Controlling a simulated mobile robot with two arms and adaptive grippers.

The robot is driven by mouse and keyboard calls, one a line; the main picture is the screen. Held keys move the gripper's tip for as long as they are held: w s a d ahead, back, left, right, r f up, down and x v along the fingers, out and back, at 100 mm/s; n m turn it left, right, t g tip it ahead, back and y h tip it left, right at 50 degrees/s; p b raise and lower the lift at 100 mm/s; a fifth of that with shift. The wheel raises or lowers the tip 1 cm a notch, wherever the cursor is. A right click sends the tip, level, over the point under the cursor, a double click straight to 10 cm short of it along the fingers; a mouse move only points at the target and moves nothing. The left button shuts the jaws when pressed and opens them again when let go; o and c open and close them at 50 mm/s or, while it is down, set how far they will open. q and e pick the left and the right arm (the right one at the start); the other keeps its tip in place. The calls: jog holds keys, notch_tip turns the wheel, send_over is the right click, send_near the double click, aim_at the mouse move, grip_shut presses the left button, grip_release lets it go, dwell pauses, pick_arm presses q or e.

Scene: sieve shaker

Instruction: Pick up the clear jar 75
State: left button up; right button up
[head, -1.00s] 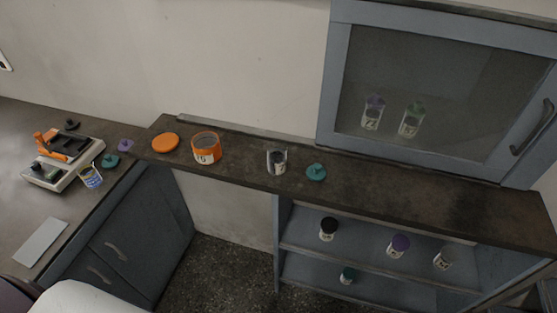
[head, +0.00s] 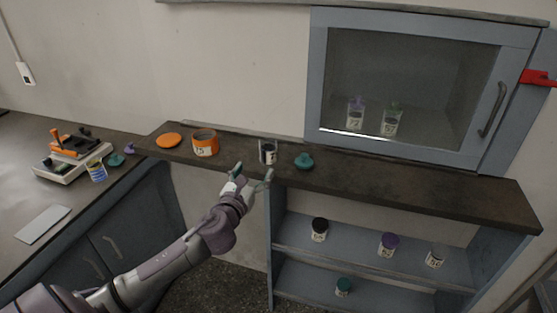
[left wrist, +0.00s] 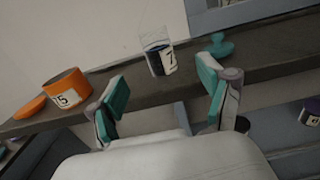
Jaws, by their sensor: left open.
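A clear jar (head: 268,152) with dark contents and a white label stands upright, without a lid, on the dark shelf top. In the left wrist view the clear jar (left wrist: 157,56) shows a label starting with 7; the rest of the number is not readable. My left gripper (head: 253,174) is open and empty, just in front of the shelf's front edge, near the jar. In the left wrist view the jar stands beyond and between the spread fingers of the gripper (left wrist: 163,88), apart from both. My right gripper is not in view.
An orange jar (head: 205,143) marked 15 and an orange lid (head: 168,140) are left of the clear jar. A teal lid (head: 304,161) lies close on its right. A glass-fronted cabinet (head: 406,85) stands behind on the right. Several jars stand on the lower shelves (head: 372,262).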

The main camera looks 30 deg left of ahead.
aim_at(265, 153)
pick_arm(q)
jog(key=x, duration=0.7)
jog(key=shift+a+f, duration=0.15)
jog(key=shift+w, duration=0.35)
jog(key=shift+w+a, duration=0.2)
jog(key=shift+w, duration=0.25)
jog(key=x, duration=0.5)
jog(key=shift+f, duration=0.25)
jog(key=shift+s+a, duration=0.1)
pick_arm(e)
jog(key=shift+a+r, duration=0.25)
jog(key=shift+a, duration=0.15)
pick_arm(q)
jog(key=shift+c, duration=0.3)
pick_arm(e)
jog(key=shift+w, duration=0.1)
pick_arm(q)
jog(key=c, duration=1.3)
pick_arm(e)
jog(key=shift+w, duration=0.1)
